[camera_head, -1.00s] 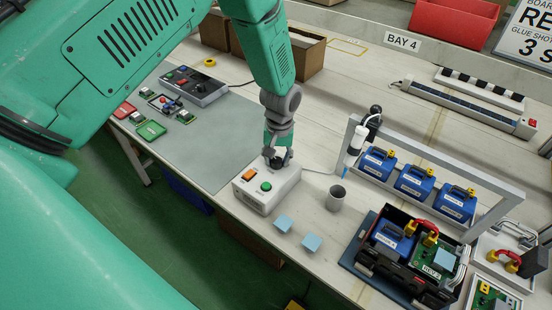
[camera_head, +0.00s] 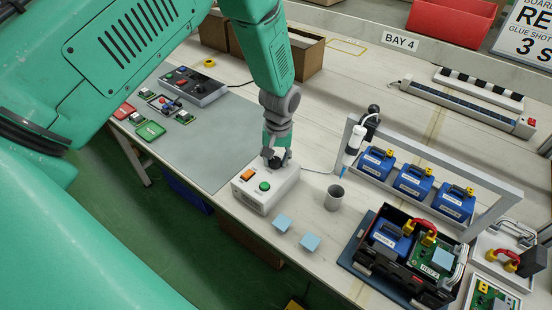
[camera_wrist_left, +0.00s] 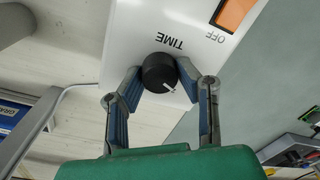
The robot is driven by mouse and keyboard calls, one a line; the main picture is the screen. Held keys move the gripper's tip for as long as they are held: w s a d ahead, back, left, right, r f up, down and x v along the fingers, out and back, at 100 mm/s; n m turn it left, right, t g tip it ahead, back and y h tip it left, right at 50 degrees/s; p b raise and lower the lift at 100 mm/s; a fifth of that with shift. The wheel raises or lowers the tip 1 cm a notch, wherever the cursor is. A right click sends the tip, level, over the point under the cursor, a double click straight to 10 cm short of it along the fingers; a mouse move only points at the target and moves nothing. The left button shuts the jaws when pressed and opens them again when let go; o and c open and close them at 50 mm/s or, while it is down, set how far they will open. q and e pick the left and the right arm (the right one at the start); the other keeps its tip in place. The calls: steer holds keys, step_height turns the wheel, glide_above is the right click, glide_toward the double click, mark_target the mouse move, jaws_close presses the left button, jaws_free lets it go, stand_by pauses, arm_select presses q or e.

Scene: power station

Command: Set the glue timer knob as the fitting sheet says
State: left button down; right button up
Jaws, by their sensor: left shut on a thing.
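The glue timer is a white box (camera_head: 258,199) on the bench, with an orange switch and a green button on its top in the head view. Its black knob (camera_wrist_left: 160,73), beside the word TIME, shows in the left wrist view with a white pointer line towards the lower right. My left gripper (camera_head: 277,162) is at the far end of the box. In the left wrist view its fingers (camera_wrist_left: 162,80) are shut on the knob from both sides. The fitting sheet (camera_head: 528,40) is at the upper right, cut off by the frame, with "GLUE SHOT" and "3 S" readable. My right gripper is not in view.
A grey cup (camera_head: 334,198) and two light blue pads (camera_head: 310,242) are near the box. A grey frame (camera_head: 487,179) with a white glue dispenser (camera_head: 356,139) and several blue units stands right. A black crate (camera_head: 383,263) is at the front right.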

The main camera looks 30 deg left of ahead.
mark_target(278, 160)
arm_select(q)
steer(key=shift+s+d+f, duration=0.1)
steer(key=shift+s+f, duration=0.1)
steer(key=shift+s, duration=0.15)
steer(key=c, duration=1.2)
jaws_free()
steer(key=shift+w+r, duration=0.1)
steer(key=shift+r, duration=0.05)
steer(key=shift+w+r, duration=0.15)
steer(key=shift+r, duration=0.15)
steer(key=r, duration=1.1)
steer(key=shift+w+d+r, duration=0.1)
steer(key=shift+d+r, duration=0.05)
steer(key=shift+d, duration=0.15)
